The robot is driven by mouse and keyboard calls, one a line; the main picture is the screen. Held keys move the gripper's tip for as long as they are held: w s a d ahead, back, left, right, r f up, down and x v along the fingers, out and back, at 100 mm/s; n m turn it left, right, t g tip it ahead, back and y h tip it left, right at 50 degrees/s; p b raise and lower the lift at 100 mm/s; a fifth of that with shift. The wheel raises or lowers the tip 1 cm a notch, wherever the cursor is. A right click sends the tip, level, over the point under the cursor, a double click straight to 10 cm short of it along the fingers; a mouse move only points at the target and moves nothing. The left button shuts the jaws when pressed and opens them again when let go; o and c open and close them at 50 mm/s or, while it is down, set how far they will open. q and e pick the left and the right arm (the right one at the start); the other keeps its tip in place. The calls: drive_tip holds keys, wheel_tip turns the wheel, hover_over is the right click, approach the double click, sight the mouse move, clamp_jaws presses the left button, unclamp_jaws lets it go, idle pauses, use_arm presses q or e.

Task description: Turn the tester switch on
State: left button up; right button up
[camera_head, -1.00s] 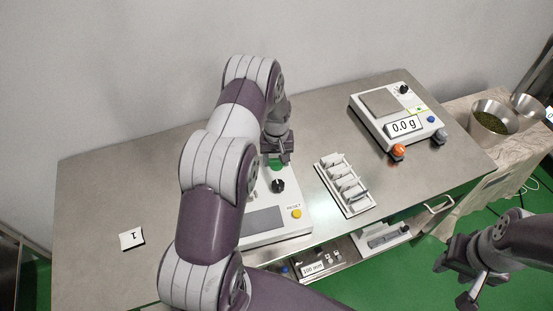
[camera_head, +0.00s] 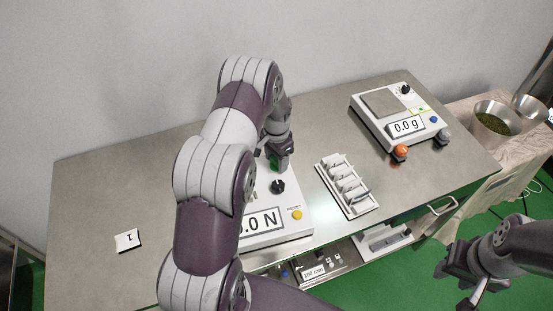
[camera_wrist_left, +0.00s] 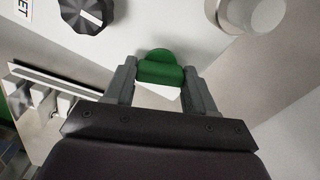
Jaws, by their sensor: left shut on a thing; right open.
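The tester (camera_head: 300,225) is a white box on the steel table, partly hidden behind my left arm. Its display (camera_head: 263,222) is lit and reads ".0 N", with the left part covered. A green switch (camera_wrist_left: 160,67) stands at the tester's back, between the two fingers of my left gripper (camera_wrist_left: 157,82). In the head view my left gripper (camera_head: 279,160) is shut on this green part. A black knob (camera_head: 277,187) and a yellow RESET button (camera_head: 297,215) are nearer the front. My right gripper (camera_head: 462,285) is open and empty at the lower right, off the table.
A white rack (camera_head: 346,185) with several slots stands right of the tester. A scale (camera_head: 399,115) reading 0.0 g is at the back right. Metal bowls (camera_head: 492,122) stand on a side table. The table's left part is mostly clear.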

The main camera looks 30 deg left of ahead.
use_arm(q)
drive_tip(key=shift+m+b, duration=0.3)
drive_tip(key=shift+m, duration=1.9)
drive_tip(key=o, duration=1)
drive_tip(key=shift+o, duration=0.2)
wheel_tip(320, 180, up, 13)
drive_tip(key=b, duration=0.1)
drive_tip(key=shift+f+b, duration=0.15)
drive_tip(key=shift+b, duration=0.2)
